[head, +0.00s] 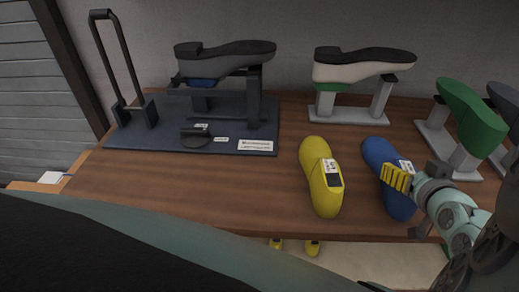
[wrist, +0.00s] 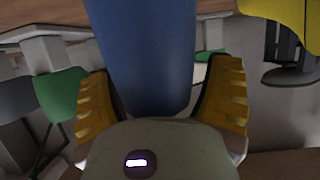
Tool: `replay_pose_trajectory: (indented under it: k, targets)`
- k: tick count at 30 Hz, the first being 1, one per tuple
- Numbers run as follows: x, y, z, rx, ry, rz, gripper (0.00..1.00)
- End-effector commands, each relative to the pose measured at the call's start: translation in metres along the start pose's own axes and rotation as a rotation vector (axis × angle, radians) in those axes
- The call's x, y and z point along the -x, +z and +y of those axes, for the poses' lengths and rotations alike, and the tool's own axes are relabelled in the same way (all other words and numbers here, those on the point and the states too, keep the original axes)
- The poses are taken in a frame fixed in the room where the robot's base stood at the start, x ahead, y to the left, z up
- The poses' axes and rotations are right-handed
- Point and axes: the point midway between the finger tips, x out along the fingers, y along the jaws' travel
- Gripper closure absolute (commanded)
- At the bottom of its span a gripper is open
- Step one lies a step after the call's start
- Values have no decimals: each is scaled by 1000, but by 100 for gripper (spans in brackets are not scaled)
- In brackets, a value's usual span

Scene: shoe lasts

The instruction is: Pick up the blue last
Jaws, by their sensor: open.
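The blue last (head: 385,165) lies on the wooden table to the right of the yellow last, with a white label near its middle. In the wrist view the blue last (wrist: 145,55) fills the middle and runs down between the fingers. My gripper (head: 398,178) is over the blue last and hides part of it. In the wrist view its two yellow ribbed fingers (wrist: 162,105) are apart, one on each side of the blue last. I cannot tell whether either finger touches it.
The yellow last (head: 319,165) lies close on the left. A dark stand (head: 130,134) with a grey shoe is at the back left. A white stand (head: 348,115) holds a white and black shoe behind. A green last (head: 470,115) on a stand is at the right. The table's front left (head: 180,195) is clear.

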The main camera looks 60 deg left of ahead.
Motion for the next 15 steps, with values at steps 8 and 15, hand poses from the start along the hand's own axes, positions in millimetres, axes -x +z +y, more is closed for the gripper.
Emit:
replay_pose_trajectory:
  k: [8,15]
  targets:
    - [-6,0,-3,2,-7,0,21]
    - [-6,0,-3,2,-6,0,32]
